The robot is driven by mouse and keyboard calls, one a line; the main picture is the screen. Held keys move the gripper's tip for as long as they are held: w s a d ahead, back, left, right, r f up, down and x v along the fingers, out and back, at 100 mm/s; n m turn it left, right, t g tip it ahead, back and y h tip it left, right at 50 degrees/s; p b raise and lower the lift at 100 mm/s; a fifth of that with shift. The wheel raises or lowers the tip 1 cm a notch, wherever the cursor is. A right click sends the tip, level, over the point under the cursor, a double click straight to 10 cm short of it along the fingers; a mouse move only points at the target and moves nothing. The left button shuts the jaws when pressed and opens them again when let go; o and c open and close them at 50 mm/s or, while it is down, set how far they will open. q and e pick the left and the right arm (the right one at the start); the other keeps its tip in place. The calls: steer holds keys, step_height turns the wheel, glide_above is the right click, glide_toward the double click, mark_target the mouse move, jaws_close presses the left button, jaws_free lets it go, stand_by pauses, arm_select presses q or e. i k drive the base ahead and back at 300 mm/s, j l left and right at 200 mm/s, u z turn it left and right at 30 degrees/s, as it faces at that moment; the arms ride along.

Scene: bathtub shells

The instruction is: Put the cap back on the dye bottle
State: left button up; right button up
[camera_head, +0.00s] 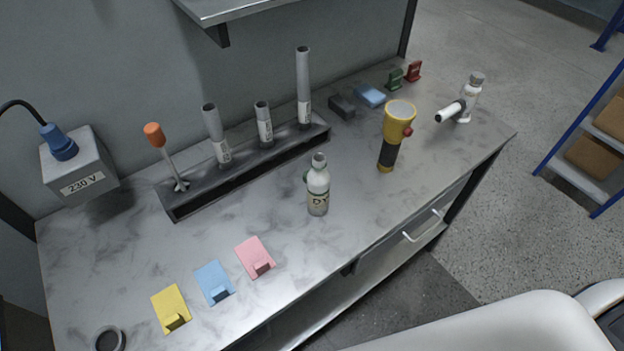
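The dye bottle (318,194) stands upright near the middle of the worktop. It is whitish with a green band and a label starting "DY". Its grey neck shows a dark top that looks open. A dark round ring-like piece (108,339) lies at the bottom left of the worktop, partly cut by the picture edge; I cannot tell whether it is the cap. Neither of my grippers is in view.
A dark rack (250,172) with grey tubes and an orange-handled tool stands behind the bottle. A yellow torch (397,122) and a white bottle with a side tube (467,103) stand right. Yellow, blue and pink cards (253,251) lie front left. A 230 V box (78,166) is left.

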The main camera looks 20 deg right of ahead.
mark_target(318, 178)
steer(key=u, duration=0.6)
steer(key=k+l+u, duration=0.15)
steer(key=l+u, duration=0.2)
steer(key=k+l+u, duration=0.2)
steer(key=l+u, duration=0.15)
steer(key=k+l+u, duration=0.4)
steer(key=k+l, duration=0.45)
